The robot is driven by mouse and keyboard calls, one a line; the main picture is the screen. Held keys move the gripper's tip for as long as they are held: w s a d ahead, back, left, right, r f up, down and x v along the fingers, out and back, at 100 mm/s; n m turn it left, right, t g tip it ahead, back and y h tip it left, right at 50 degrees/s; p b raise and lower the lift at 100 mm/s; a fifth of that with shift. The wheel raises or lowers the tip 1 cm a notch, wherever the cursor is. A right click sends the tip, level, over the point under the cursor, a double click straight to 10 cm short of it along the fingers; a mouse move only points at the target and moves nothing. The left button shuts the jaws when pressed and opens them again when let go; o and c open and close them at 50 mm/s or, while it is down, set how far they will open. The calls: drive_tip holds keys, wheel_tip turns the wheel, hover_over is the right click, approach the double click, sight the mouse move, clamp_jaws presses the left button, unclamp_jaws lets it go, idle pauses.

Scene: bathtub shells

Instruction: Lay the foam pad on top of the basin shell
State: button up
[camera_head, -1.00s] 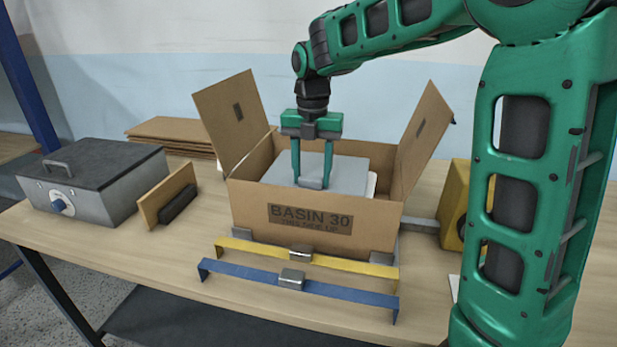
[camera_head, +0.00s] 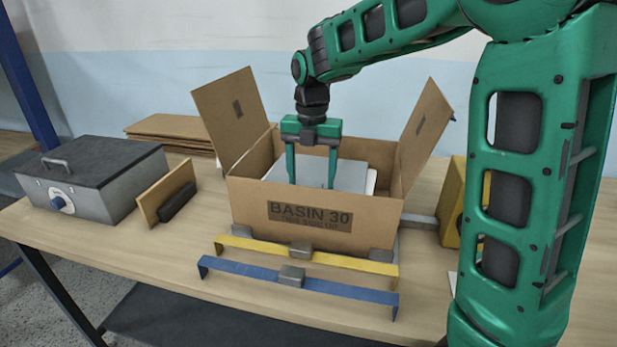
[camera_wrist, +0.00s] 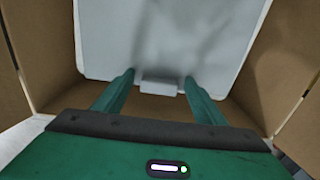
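The foam pad appears to be the flat light grey slab (camera_head: 350,176) with a small grey tab, lying inside the open cardboard box (camera_head: 246,205) marked BASIN 30. It fills much of the wrist view (camera_wrist: 165,35), with its tab (camera_wrist: 159,87) at the near edge. My gripper (camera_head: 311,185) reaches down into the box. Its fingers are spread, one on each side of the tab with gaps, as the wrist view shows (camera_wrist: 159,78). The basin shell cannot be made out; the slab and box walls hide what lies below.
The box's side flaps stand up left (camera_head: 228,120) and right (camera_head: 424,135) of my gripper. Yellow (camera_head: 350,262) and blue (camera_head: 350,290) bars lie in front. A grey case (camera_head: 90,180) and upright brown board (camera_head: 165,193) stand left, flat cardboard (camera_head: 165,130) behind, a yellow block (camera_head: 452,205) right.

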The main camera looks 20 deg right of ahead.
wheel_tip(320, 180, up, 13)
idle(0.7)
drive_tip(key=shift+r, duration=0.1)
